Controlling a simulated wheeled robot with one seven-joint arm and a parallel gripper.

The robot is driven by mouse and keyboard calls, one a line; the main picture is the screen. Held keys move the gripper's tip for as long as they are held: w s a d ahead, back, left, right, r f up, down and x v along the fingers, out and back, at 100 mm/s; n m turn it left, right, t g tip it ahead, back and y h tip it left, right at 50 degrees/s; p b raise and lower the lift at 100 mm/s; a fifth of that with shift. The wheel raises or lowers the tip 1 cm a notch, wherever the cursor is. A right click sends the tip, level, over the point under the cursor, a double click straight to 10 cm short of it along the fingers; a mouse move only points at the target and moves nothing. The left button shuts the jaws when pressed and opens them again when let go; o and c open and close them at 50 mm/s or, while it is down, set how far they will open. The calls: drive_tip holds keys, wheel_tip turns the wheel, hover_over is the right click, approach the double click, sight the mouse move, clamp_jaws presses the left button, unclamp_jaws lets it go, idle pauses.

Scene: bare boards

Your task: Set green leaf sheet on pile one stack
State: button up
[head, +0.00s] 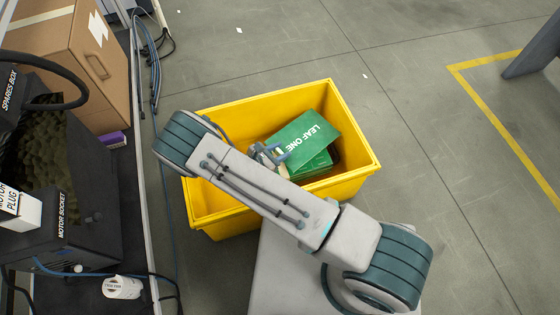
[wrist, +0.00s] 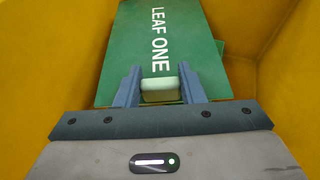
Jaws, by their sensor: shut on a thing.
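A green sheet labelled "LEAF ONE" (head: 308,132) is inside the yellow bin. It also fills the middle of the wrist view (wrist: 130,50). My gripper (head: 272,152) is shut on a pale grip block at the sheet's near end, and the block shows between the fingers in the wrist view (wrist: 158,90). Below the sheet lies a green stack (head: 318,165), partly hidden by the sheet and my arm. The held sheet is turned relative to the stack. I cannot tell whether the sheet touches the stack.
The yellow bin (head: 355,150) has raised walls around the sheets. To the left are a dark bench (head: 90,225), a cardboard box (head: 85,50) and loose cables (head: 150,60). The floor right of the bin is clear up to a yellow line (head: 500,130).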

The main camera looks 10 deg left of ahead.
wheel_tip(320, 180, down, 5)
drive_tip(key=shift+f+b, duration=0.1)
drive_tip(key=shift+b, duration=0.95)
drive_tip(key=o, duration=0.5)
drive_tip(key=shift+f, duration=0.1)
drive_tip(key=o, duration=0.5)
drive_tip(key=shift+c, duration=0.2)
